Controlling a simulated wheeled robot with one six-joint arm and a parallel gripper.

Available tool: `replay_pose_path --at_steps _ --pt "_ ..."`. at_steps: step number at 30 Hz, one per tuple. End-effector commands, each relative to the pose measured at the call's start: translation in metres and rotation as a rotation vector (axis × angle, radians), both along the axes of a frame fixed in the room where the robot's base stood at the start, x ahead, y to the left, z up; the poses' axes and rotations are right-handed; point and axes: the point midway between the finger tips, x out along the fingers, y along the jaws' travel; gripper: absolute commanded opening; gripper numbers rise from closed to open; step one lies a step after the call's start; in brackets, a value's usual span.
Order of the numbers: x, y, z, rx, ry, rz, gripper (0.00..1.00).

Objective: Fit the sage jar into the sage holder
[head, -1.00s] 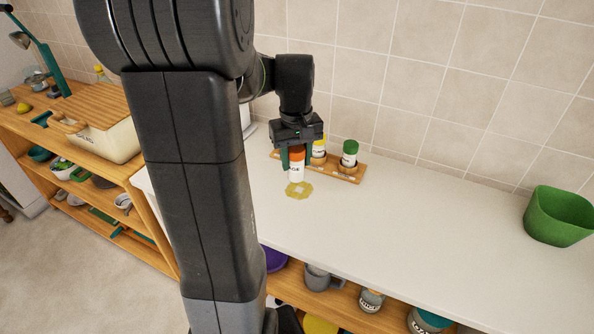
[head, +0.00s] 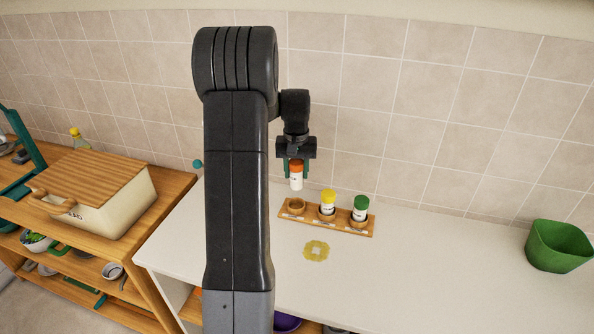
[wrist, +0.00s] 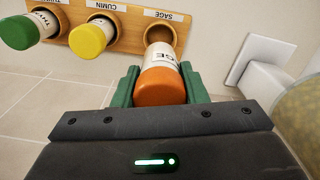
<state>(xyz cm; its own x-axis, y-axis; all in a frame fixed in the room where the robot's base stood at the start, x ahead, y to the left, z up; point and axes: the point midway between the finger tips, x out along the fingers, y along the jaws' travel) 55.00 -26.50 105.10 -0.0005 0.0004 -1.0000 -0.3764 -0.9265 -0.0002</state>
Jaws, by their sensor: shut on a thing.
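The sage jar is white with an orange lid (wrist: 160,86) and a label partly reading "GE" in the wrist view. My gripper (head: 296,172) is shut on the sage jar (head: 296,182) and holds it upright, above the left end of the wooden rack in the head view. The sage holder (head: 296,206) is the empty round hole at that end. In the wrist view the holder (wrist: 160,34) has a "SAGE" label beside it and lies just past the jar, which hides part of it.
The rack (head: 343,226) also holds a yellow-lidded cumin jar (head: 328,203) and a green-lidded jar (head: 360,207). A green bin (head: 558,246) stands far right. The tiled wall is close behind the rack.

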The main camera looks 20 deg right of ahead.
Motion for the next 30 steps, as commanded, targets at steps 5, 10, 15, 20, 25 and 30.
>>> replay_pose_path --at_steps 5,10,15,20,25,30 --pt "0.000 0.000 0.001 0.000 0.000 0.001 0.14" --pt "0.000 0.000 -0.005 0.000 0.000 0.001 0.14" --pt "0.000 0.000 -0.017 0.000 0.000 0.001 0.14" --pt "0.000 0.000 -0.033 0.000 0.000 0.001 0.14" --pt "0.000 0.000 -0.048 0.000 0.000 0.001 0.14" --pt "0.000 0.000 -0.057 0.000 -0.001 0.001 0.14"
